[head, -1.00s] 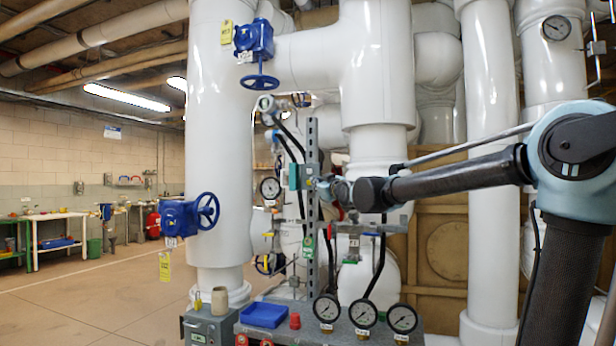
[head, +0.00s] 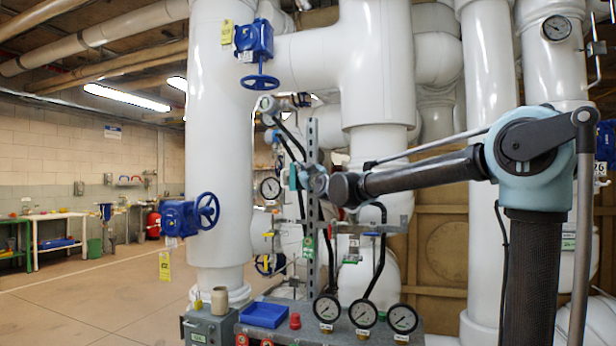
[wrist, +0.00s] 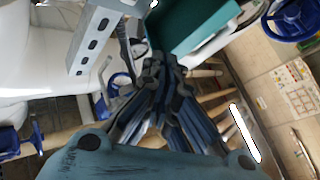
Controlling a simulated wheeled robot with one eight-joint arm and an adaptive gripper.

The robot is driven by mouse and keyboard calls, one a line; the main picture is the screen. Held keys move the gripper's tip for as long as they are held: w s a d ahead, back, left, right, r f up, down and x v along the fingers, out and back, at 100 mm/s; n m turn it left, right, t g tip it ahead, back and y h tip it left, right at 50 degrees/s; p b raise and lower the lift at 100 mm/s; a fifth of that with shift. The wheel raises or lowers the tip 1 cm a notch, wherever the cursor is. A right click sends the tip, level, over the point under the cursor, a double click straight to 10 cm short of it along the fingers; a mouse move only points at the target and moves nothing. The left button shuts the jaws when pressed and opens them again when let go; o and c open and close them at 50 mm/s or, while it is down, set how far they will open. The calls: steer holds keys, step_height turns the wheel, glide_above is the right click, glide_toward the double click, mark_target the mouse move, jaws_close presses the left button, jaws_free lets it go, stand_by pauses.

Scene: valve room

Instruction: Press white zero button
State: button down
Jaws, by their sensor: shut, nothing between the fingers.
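I cannot make out a white button marked zero for certain. A teal box (wrist: 195,22) lies just beyond my fingertips in the wrist view, with a small white spot at its top edge. The box also shows in the head view (head: 293,177), fixed beside a perforated metal post (head: 313,150). My gripper (wrist: 165,66) is shut and empty, its fingertips close to the box's lower edge in the picture. I cannot tell whether they touch it. In the head view my wrist covers most of my gripper near the post.
The perforated post also shows at the upper left of the wrist view (wrist: 97,35). Black hoses and a gauge (head: 270,187) are close by. Below is a bench (head: 290,330) with several gauges and a blue tray (head: 264,314). Large white pipes (head: 221,130) surround it. Open floor is left.

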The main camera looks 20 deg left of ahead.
steer(key=w, duration=0.7)
steer(key=shift+d, duration=0.3)
steer(key=shift+w, duration=0.75)
stand_by(2.1)
stand_by(0.3)
steer(key=shift+s, duration=0.9)
steer(key=shift+a, duration=0.1)
steer(key=shift+s+a, duration=0.15)
steer(key=shift+s, duration=2.35)
steer(key=shift+s, duration=0.1)
